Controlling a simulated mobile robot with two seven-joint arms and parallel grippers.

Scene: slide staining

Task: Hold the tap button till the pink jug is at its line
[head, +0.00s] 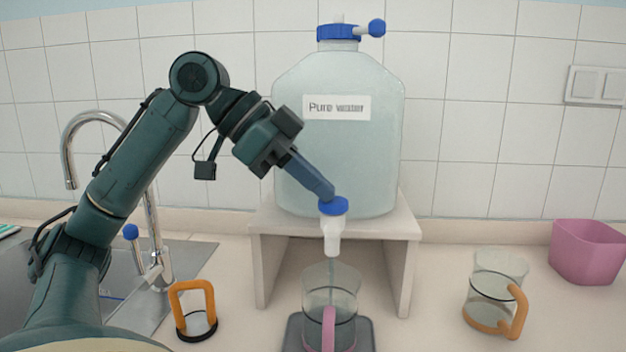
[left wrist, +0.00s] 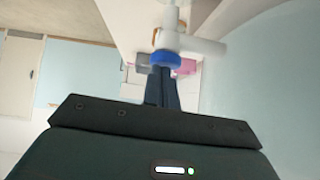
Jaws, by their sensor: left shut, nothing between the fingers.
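The pink jug (head: 343,283), a clear vessel with a pink handle facing me, stands under the white tap (head: 331,235) of the large water container (head: 338,150). The blue tap button (head: 334,206) is on top of the tap; it also shows in the left wrist view (left wrist: 166,59). My left gripper (head: 328,194) is shut and empty, its fingertips at the button and apparently touching it. My right gripper is not in view.
The container rests on a pale stand (head: 410,228). The jug stands on a dark grey tray (head: 368,335). To the right are a jug with an orange handle (head: 490,290) and a pink bin (head: 587,252). An orange-handled item (head: 194,310) stands left, near the sink (head: 190,262).

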